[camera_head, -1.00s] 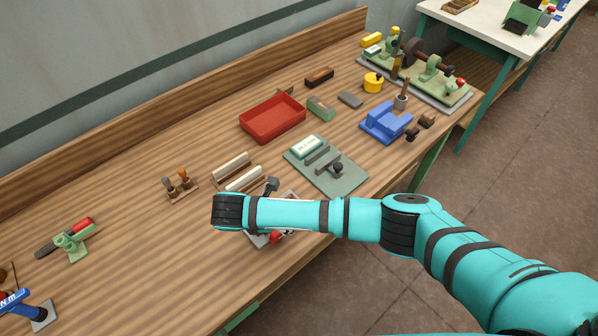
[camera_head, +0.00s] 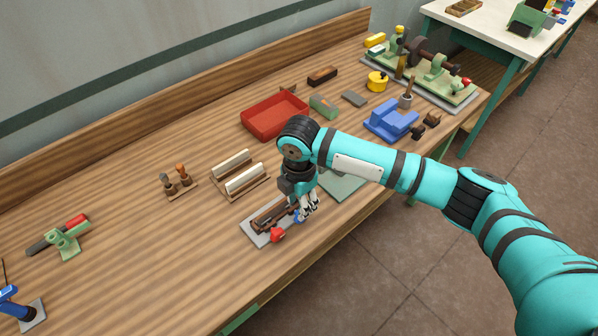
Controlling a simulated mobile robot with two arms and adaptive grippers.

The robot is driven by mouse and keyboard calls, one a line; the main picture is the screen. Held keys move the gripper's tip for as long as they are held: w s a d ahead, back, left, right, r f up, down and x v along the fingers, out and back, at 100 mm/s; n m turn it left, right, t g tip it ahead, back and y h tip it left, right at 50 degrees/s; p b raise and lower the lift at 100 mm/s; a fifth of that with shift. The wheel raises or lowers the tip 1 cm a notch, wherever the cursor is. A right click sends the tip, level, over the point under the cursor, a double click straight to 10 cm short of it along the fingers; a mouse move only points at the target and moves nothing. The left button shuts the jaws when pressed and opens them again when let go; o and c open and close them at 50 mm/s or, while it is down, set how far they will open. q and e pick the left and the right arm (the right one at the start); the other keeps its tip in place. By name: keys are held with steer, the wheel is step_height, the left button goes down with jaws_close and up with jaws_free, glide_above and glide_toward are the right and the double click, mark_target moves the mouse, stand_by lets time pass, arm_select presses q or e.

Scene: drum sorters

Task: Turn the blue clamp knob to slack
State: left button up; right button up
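A small fixture with a grey base plate (camera_head: 256,236) lies near the front edge of the bench, with a dark brown part on it. A red knob (camera_head: 278,235) sits at its front. A small blue piece, seemingly the blue clamp knob (camera_head: 298,217), shows at its right end, partly hidden by my fingers. My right gripper (camera_head: 309,206) points down right at this blue piece. Whether its fingers touch or grip the knob cannot be told. My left gripper is not in view.
A green plate (camera_head: 343,186) lies behind my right arm, partly covered. A rack with pale rollers (camera_head: 240,178) stands left of the gripper. A red tray (camera_head: 272,112) and a blue block (camera_head: 391,120) are farther back.

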arm_select(q)
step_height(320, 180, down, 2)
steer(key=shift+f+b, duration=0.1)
steer(key=shift+b, duration=0.85)
arm_select(e)
step_height(320, 180, up, 12)
steer(key=shift+r, duration=0.2)
steer(key=shift+d, duration=0.1)
